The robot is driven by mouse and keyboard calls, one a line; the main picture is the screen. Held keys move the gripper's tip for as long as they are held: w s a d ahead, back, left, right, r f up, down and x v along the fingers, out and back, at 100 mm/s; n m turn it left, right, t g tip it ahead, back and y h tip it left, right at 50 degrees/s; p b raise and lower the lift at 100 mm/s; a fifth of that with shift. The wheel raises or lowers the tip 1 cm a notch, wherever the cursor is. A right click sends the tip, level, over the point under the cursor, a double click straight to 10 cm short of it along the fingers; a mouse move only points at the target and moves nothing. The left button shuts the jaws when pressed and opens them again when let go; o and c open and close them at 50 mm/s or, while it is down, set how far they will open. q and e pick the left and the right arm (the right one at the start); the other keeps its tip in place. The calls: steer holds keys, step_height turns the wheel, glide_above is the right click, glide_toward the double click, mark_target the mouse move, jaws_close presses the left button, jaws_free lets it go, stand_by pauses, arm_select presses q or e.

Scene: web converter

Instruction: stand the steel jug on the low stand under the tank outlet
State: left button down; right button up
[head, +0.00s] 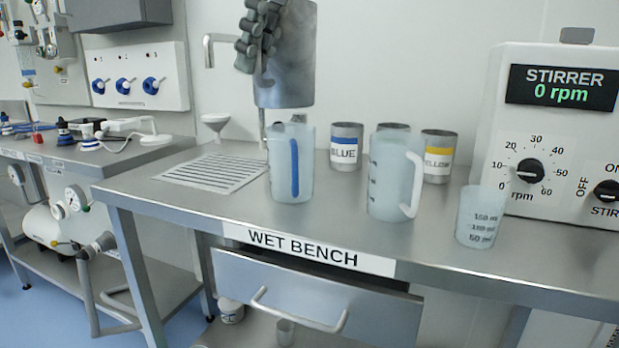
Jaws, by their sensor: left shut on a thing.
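The steel jug (291,70) is a grey metal cylinder high in the top middle of the head view, its top cut off by the frame edge. My left gripper (262,32) is shut on its left side and holds it in the air above the wet bench, roughly upright. My right gripper is out of view. I cannot make out the tank outlet or the low stand in this view.
On the wet bench (330,232) stand a blue-striped jug (283,165), a white-handled jug (388,178), a small beaker (479,217), BLUE (346,148) and YELLOW (439,157) cans, and the stirrer box (535,130). A drain grate (212,173) lies clear at left.

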arm_select(q)
steer(key=w+a+r+n+g, duration=0.1)
steer(key=a+r+n, duration=0.15)
steer(key=a, duration=1.55)
steer(key=w+d+f+m+t+h, duration=0.1)
steer(key=d+f+m+h, duration=0.25)
steer(key=f+m, duration=0.85)
steer(key=w+d+f+m+t+h, duration=0.15)
steer(key=f+m+h, duration=0.25)
steer(key=f+m, duration=0.85)
steer(key=s+d+f+m+g+y, duration=0.1)
steer(key=s+d+f+m+g, duration=0.15)
steer(key=f+m, duration=0.55)
steer(key=s+d+f+m+g+y, duration=0.2)
steer(key=s+f+m+g, duration=0.15)
steer(key=f+m, duration=0.45)
steer(key=s+d+f+m+g+y, duration=0.1)
steer(key=s+d+f+m+g, duration=0.3)
steer(key=m, duration=0.8)
steer(key=w+a+f+n+t, duration=0.1)
steer(key=a+t, duration=0.1)
steer(key=a, duration=0.5)
steer(key=shift+w+n, duration=0.35)
steer(key=shift+n, duration=0.05)
steer(key=shift+w+a+r, duration=0.15)
